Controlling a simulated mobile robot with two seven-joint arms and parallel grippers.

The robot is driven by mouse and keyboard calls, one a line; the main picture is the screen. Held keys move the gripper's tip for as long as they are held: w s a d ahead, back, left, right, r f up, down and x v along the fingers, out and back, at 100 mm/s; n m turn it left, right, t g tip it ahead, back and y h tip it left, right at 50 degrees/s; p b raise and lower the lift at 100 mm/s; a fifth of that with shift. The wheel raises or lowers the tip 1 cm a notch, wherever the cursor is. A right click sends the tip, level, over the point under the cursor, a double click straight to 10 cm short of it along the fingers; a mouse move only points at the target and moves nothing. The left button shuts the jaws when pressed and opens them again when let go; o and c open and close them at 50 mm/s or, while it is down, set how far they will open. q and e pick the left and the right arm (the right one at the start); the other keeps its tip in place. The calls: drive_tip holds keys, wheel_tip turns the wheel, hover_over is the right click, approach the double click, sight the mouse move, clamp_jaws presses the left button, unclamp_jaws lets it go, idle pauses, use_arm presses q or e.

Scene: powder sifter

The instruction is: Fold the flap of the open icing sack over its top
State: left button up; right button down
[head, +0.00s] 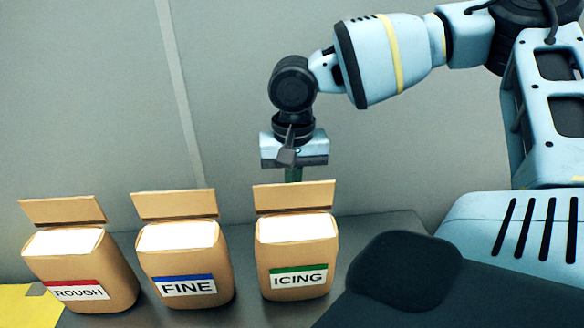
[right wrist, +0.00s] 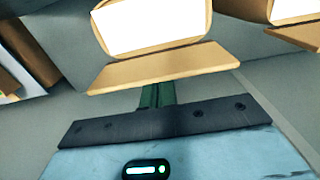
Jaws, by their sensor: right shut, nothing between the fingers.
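The icing sack (head: 298,254) is a tan sack with a green-striped ICING label, upright on the grey surface. Its top is open and shows white inside. Its flap (head: 294,196) stands up at the back edge of the opening. In the right wrist view the flap (right wrist: 165,69) lies across the middle, with the white opening beyond it. My right gripper (head: 293,174) points down just behind the flap, shut and empty. Its green fingers (right wrist: 157,95) reach toward the flap's back side; their tips are hidden by the flap, so I cannot tell whether they touch. My left gripper is not in view.
The FINE sack (head: 187,277) and the ROUGH sack (head: 82,270) stand to the left, both with flaps up. A yellow area (head: 20,308) is at the lower left. A grey wall (head: 90,90) rises close behind the sacks.

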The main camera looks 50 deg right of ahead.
drive_tip(key=shift+s+a, duration=0.75)
drive_tip(key=shift+s, duration=0.15)
drive_tip(key=shift+s+a+p, duration=0.35)
drive_tip(key=shift+s+a, duration=0.1)
drive_tip(key=shift+s, duration=0.1)
drive_tip(key=shift+s+a, duration=0.4)
drive_tip(key=shift+s, duration=0.05)
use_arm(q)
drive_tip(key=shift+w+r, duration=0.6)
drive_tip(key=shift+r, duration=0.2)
use_arm(e)
drive_tip(key=shift+s+a, duration=0.35)
drive_tip(key=shift+s, duration=0.1)
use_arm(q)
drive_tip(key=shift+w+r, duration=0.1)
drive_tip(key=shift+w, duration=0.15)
use_arm(e)
drive_tip(key=shift+r, duration=0.1)
